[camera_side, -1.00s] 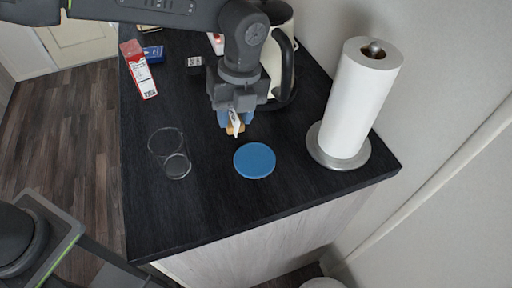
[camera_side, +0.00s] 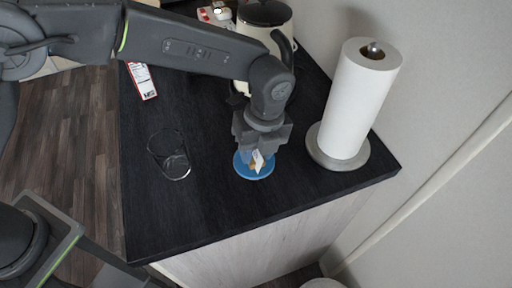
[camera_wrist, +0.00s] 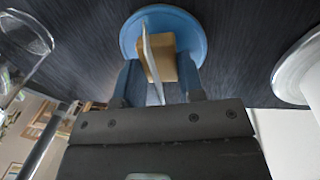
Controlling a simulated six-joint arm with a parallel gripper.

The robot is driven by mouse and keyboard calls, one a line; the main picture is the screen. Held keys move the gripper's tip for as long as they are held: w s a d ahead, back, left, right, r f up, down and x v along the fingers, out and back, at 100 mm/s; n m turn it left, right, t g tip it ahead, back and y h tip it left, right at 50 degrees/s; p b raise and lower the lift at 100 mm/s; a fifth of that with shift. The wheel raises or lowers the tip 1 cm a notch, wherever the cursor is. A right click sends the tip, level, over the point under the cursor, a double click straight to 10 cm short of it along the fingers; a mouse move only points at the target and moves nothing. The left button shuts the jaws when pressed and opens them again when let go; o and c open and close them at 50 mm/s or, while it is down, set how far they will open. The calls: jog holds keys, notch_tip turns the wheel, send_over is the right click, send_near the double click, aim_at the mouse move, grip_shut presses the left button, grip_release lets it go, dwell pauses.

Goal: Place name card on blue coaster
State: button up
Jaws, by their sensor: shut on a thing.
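The blue coaster (camera_side: 242,170) lies flat on the dark counter, partly hidden under my gripper in the side view; its rim also shows in the wrist view (camera_wrist: 186,22). The name card (camera_side: 258,160) is a white card on a small wooden block; in the wrist view the white card (camera_wrist: 152,62) and tan block (camera_wrist: 164,58) show between my fingers. My gripper (camera_side: 258,165) is shut on the name card and holds it over the coaster. I cannot tell whether the card touches the coaster.
A clear glass (camera_side: 170,155) stands left of the coaster. A paper towel roll (camera_side: 357,100) on a round metal base stands to the right. A cream kettle (camera_side: 277,40) and a red-and-white box (camera_side: 142,82) are farther back. The counter in front is clear.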

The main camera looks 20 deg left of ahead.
jog(key=o, duration=0.9)
jog(key=shift+o, duration=0.2)
jog(key=shift+r, duration=0.1)
notch_tip(320, 180, up, 12)
jog(key=w+d, duration=0.1)
jog(key=shift+w+d, duration=0.15)
